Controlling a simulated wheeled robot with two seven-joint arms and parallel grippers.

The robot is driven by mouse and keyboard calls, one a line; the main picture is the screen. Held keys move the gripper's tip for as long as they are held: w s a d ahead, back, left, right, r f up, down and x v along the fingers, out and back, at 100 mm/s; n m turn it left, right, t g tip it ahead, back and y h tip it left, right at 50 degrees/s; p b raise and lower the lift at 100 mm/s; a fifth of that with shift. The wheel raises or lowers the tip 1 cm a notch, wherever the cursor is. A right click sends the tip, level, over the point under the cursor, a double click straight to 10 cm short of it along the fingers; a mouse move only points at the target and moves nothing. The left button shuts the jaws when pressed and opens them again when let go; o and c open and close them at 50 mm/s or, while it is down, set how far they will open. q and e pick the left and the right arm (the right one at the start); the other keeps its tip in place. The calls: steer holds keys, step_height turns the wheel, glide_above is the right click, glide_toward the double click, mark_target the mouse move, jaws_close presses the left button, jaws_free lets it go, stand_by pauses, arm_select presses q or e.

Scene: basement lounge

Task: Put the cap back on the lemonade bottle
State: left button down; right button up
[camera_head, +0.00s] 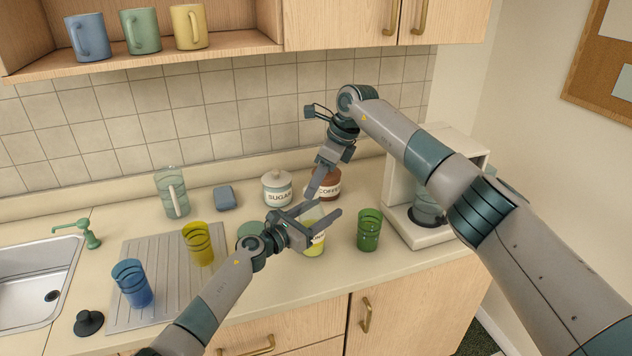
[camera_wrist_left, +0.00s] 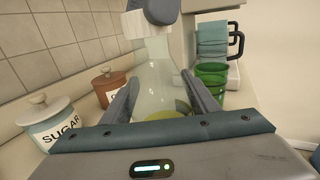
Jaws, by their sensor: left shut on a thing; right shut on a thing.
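The lemonade bottle (camera_head: 317,243) stands upright on the counter with pale yellow liquid low in it. It also shows in the left wrist view (camera_wrist_left: 157,75), clear and narrowing towards its neck. My left gripper (camera_head: 322,222) is shut around the bottle's body, one finger on each side. My right gripper (camera_head: 312,194) points down from above, directly over the bottle's mouth, and is shut on the cap.
A green glass (camera_head: 369,230) stands close right of the bottle. The sugar jar (camera_head: 278,189) and coffee jar (camera_head: 328,181) are behind. A coffee machine (camera_head: 421,234) is at right. Yellow (camera_head: 198,244) and blue (camera_head: 132,284) glasses stand on the drainboard at left.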

steer(key=m, duration=0.1)
steer(key=m+t, duration=0.1)
steer(key=m, duration=0.1)
steer(key=shift+s+d+m+h, duration=0.1)
steer(key=shift+s+m+h, duration=0.05)
steer(key=shift+m+h, duration=0.2)
steer(key=m+t+h, duration=0.1)
steer(key=m, duration=0.2)
steer(key=shift+s, duration=0.1)
steer(key=m, duration=0.2)
steer(key=m+h, duration=0.1)
steer(key=m, duration=0.1)
steer(key=a+m+t+h, duration=0.1)
steer(key=m, duration=0.1)
steer(key=shift+s+m, duration=0.15)
steer(key=shift+m, duration=0.1)
steer(key=m+h, duration=0.1)
steer(key=m, duration=0.1)
steer(key=m+h, duration=0.1)
steer(key=m, duration=0.1)
steer(key=m+h, duration=0.1)
steer(key=m, duration=0.1)
steer(key=shift+a+m, duration=0.35)
steer(key=shift+m, duration=0.05)
steer(key=m, duration=0.1)
steer(key=m+g+h, duration=0.1)
steer(key=m, duration=0.2)
steer(key=shift+w, duration=0.25)
steer(key=o, duration=1)
steer(key=shift+a, duration=0.1)
